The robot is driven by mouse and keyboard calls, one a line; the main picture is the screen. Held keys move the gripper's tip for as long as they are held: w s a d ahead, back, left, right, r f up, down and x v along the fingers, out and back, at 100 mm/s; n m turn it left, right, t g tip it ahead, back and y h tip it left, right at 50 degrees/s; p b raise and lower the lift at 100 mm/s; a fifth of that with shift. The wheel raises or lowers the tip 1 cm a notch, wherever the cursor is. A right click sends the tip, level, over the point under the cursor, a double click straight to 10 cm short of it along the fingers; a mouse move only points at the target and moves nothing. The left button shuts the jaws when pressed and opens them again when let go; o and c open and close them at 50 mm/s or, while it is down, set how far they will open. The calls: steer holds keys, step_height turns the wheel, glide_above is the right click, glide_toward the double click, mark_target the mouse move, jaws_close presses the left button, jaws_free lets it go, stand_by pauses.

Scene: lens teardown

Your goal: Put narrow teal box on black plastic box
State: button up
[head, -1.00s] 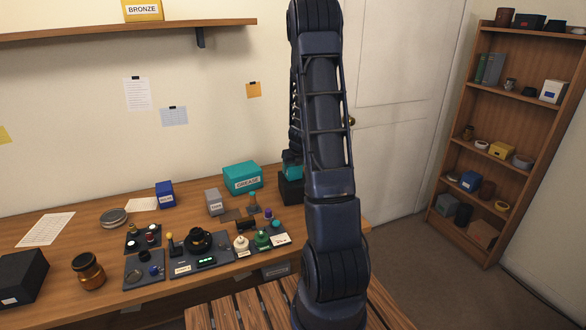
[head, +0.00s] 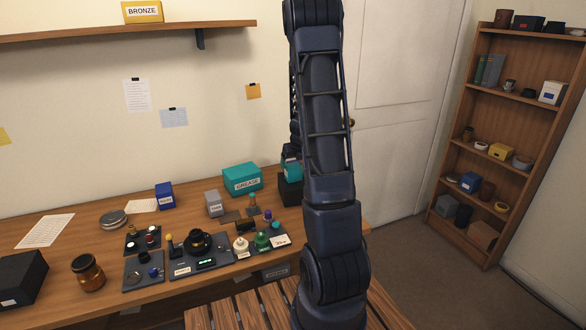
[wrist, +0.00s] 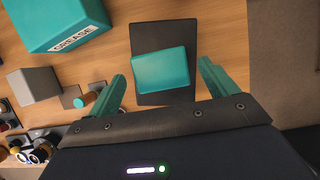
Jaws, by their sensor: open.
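The narrow teal box (wrist: 161,70) lies over the black plastic box (wrist: 165,34) in the wrist view, slightly turned against it. It appears to rest on the black box's top; any small gap cannot be told. My gripper (wrist: 160,69) is open, with one teal finger on each side of the teal box and visible space between fingers and box. In the head view, the black box (head: 289,191) stands at the table's right end, partly hidden by my arm. A teal patch (head: 292,170) shows just above it; my gripper is mostly hidden there.
A larger teal box labelled GREASE (head: 242,179) stands left of the black box. A grey box (head: 214,203) and small parts on dark trays (head: 183,272) are nearer the front. The table's right edge is close to the black box. A bookshelf (head: 480,145) stands at right.

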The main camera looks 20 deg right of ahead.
steer(key=s+a+r+n+y, duration=0.1)
steer(key=s+a+r+n, duration=0.35)
steer(key=r, duration=0.35)
steer(key=s+a+r+n, duration=0.3)
steer(key=s+r+n, duration=0.3)
steer(key=r, duration=0.1)
steer(key=s+a+r+n, duration=0.2)
steer(key=s+r+n, duration=0.1)
steer(key=s+n, duration=0.5)
steer(key=s+a+r+n, duration=0.2)
steer(key=s+a+n, duration=0.1)
steer(key=s+n, duration=0.6)
steer(key=s+a+r+n+h, duration=0.1)
steer(key=s+a+r+n, duration=0.2)
steer(key=s+n, duration=0.5)
steer(key=shift+s+a+r, duration=0.25)
steer(key=shift+s+r, duration=0.05)
steer(key=shift+s, duration=0.3)
steer(key=shift+n, duration=0.25)
